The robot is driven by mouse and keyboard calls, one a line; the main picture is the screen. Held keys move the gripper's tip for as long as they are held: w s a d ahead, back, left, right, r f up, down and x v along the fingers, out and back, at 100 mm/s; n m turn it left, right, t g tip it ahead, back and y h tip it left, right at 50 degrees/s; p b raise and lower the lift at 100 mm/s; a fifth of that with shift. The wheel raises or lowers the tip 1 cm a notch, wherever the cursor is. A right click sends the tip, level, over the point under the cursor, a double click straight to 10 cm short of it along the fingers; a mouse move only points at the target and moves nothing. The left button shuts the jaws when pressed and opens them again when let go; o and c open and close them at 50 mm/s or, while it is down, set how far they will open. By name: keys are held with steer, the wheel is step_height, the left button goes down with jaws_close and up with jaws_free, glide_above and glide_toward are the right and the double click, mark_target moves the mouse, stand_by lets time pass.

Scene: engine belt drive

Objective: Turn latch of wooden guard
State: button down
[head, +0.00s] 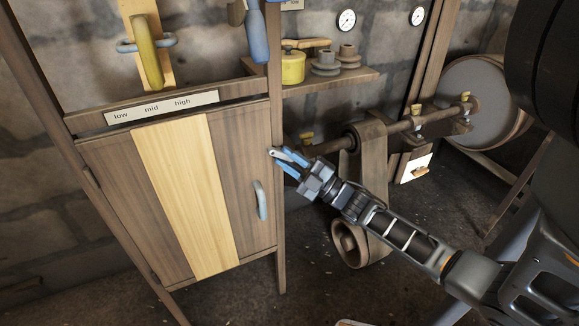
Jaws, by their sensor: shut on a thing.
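The wooden guard (182,200) is a shut panel door with a pale middle board, set in a dark wooden frame at the left. A blue-grey handle (261,200) stands upright on its right board. My gripper (279,158) is at the guard's upper right edge, by the right post. Its blue-tipped fingers are shut on a small light grey piece, apparently the latch (275,153), which the fingers partly hide. The exact angle of the latch is hard to tell.
Above the guard are a low-mid-high label (161,107) and a yellow lever (148,52). A shelf (345,79) holds a yellow pot (292,66) and grey pulleys. A belt (371,160) hangs over a shaft behind my arm. Floor before the guard looks clear.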

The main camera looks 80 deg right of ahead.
steer(key=shift+m, duration=0.3)
steer(key=c, duration=1.1)
jaws_free()
steer(key=shift+o, duration=0.2)
steer(key=shift+r, duration=0.1)
